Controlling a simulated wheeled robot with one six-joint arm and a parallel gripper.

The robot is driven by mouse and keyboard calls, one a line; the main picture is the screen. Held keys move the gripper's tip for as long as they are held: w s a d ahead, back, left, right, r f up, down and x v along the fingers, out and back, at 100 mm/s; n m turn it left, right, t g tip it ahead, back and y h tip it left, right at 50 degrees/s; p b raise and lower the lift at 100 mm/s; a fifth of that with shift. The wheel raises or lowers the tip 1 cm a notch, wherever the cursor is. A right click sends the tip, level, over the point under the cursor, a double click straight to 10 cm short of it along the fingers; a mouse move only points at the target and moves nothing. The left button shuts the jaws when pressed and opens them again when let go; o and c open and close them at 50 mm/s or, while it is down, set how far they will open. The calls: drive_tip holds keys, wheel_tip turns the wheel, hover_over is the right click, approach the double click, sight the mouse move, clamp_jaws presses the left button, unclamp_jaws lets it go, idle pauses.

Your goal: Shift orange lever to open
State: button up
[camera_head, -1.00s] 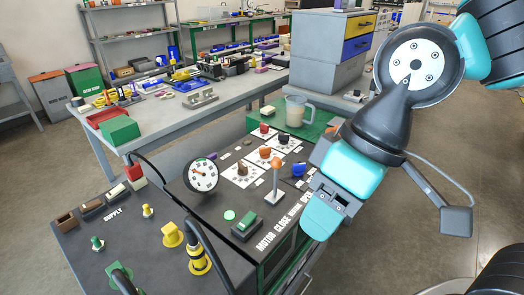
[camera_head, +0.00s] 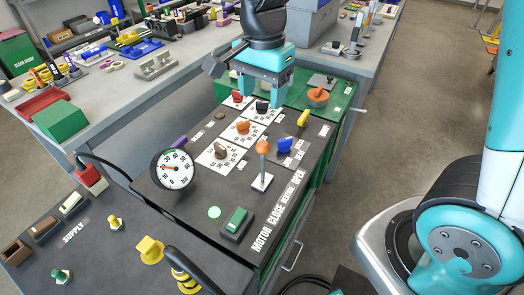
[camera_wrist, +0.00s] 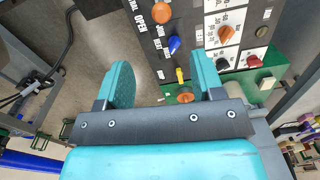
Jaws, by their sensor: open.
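The orange lever (camera_head: 262,147) has an orange ball on a pale stem and a white base plate. It looks roughly upright in the head view, beside the printed words MOTOR CLOSE NEUTRAL OPEN (camera_head: 279,208). Its ball also shows at the top of the wrist view (camera_wrist: 161,13), by the word OPEN. My gripper (camera_head: 260,98) points down over the back of the panel, behind the lever and apart from it. In the wrist view my gripper (camera_wrist: 163,75) has its two teal fingers spread with nothing held between them.
A blue knob (camera_head: 285,145) and a yellow handle (camera_head: 303,118) stand right of and behind the lever. An orange knob (camera_head: 242,127) and a round gauge (camera_head: 175,168) are to its left. A green switch (camera_head: 236,221) is in front. A grey workbench (camera_head: 125,95) lies behind.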

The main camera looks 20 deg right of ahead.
sight(263, 153)
drive_tip(key=shift+m, duration=0.4)
drive_tip(key=f, duration=1.7)
drive_tip(key=shift+w+d+f, duration=0.15)
drive_tip(key=shift+w+f, duration=0.1)
drive_tip(key=shift+f, duration=0.05)
